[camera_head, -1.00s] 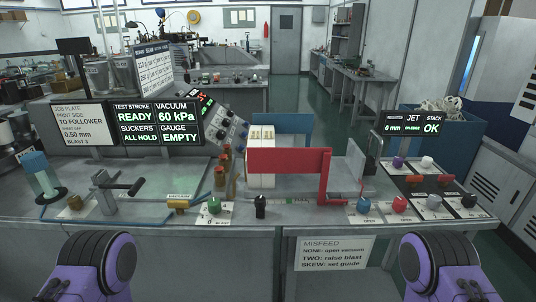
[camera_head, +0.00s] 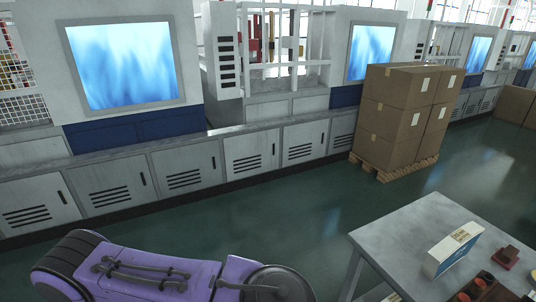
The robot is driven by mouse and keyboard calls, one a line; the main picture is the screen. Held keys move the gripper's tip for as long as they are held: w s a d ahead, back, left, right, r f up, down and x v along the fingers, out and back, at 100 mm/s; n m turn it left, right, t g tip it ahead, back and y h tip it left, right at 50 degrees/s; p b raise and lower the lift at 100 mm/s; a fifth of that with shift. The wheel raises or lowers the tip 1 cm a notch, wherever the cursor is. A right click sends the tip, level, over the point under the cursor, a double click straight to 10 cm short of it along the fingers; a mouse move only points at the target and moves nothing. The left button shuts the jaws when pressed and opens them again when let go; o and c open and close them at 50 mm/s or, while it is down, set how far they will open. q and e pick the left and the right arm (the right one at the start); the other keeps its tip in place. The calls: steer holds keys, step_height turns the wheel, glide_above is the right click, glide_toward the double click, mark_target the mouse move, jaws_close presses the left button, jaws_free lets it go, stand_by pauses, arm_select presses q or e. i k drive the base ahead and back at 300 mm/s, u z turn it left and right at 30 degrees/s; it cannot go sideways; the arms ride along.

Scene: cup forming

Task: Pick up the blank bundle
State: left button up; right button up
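A white block with a blue side and a yellow-brown label (camera_head: 453,250) lies on a grey table at the lower right of the head view. It may be the blank bundle, but I cannot tell for sure. Nothing of mine touches it. A purple link of my arm crosses the bottom left of the view, well left of the table. Neither gripper shows, so I cannot see their fingers.
The grey table (camera_head: 405,235) also carries small dark red items (camera_head: 506,257) near the block. Stacked cartons (camera_head: 408,105) stand on a wooden pallet (camera_head: 385,172) behind. White machines with blue screens (camera_head: 120,65) line the back. Green floor (camera_head: 270,220) is clear between.

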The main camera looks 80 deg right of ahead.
mark_target(456, 246)
steer(key=z, duration=3.8)
